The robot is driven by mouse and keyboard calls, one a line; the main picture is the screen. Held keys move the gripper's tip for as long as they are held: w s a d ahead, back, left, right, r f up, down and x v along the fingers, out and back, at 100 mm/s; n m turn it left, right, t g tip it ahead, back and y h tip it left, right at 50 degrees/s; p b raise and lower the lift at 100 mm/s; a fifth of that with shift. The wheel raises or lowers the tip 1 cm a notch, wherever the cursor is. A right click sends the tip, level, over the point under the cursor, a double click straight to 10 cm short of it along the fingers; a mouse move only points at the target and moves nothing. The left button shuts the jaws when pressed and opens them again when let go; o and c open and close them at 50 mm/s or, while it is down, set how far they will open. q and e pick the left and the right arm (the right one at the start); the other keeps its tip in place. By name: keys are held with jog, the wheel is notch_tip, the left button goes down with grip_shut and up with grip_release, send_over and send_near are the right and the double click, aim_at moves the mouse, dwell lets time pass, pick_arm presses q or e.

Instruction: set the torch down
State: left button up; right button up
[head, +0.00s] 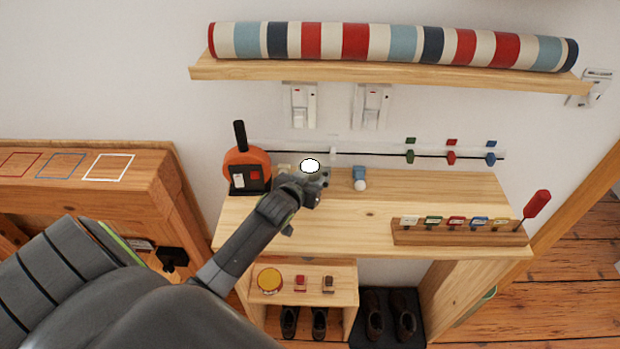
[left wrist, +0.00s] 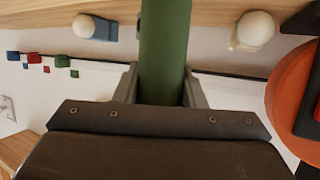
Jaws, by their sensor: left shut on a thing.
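The torch shows in the left wrist view as a green cylinder (left wrist: 165,50) between my two fingers. In the head view a bright white disc (head: 310,166), seemingly the torch's lit end, faces up above the back of the wooden bench (head: 330,215). My left gripper (head: 312,184) is shut on the torch, which looks roughly upright in the head view. The torch's lower end is hidden, so I cannot tell whether it touches the bench. My right gripper is in neither view.
A blue piece with a white ball (head: 360,180) stands right of the torch; a cream one (left wrist: 252,32) shows in the wrist view. An orange disc device (head: 246,165) stands left. A rack of coloured tags (head: 460,232) lies front right. The bench middle is clear.

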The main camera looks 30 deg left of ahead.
pick_arm(q)
jog(key=shift+f, duration=0.1)
jog(key=o, duration=1)
jog(key=shift+o, duration=0.2)
jog(key=b+v, duration=0.1)
jog(key=v, duration=1.1)
